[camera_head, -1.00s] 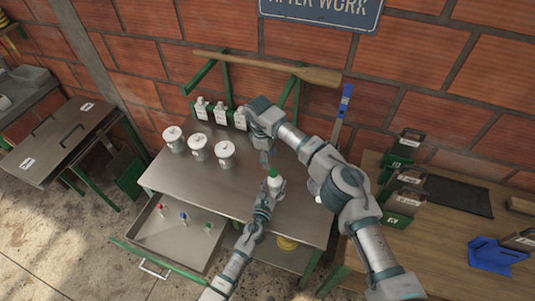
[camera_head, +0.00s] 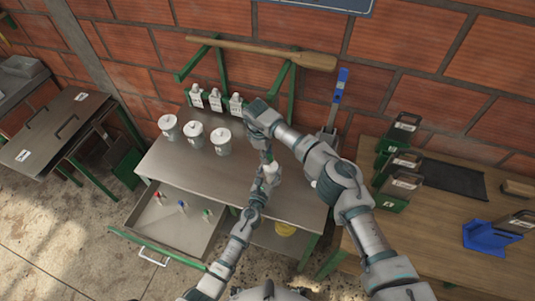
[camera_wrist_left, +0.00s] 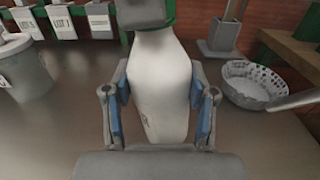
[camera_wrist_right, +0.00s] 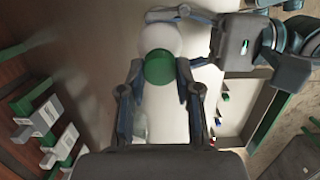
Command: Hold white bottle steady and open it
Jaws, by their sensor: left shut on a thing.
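The white bottle (camera_wrist_left: 160,85) stands upright between the fingers of my left gripper (camera_wrist_left: 160,110), which is shut on its body. In the head view the bottle (camera_head: 277,172) is partly hidden behind my left gripper (camera_head: 266,180), over the metal table. Its green cap (camera_wrist_right: 158,66) lies between the fingertips of my right gripper (camera_wrist_right: 160,78), which look open with narrow gaps beside the cap. In the head view my right gripper (camera_head: 266,152) points down at the bottle top, and the cap is mostly hidden there.
White canisters (camera_head: 193,134) and labelled bottles (camera_head: 216,99) stand at the back left of the metal table (camera_head: 175,165). Its open drawer (camera_head: 170,222) holds small coloured items. A white bowl (camera_wrist_left: 252,84) sits right of the bottle in the left wrist view. A wooden table (camera_head: 440,235) stands at right.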

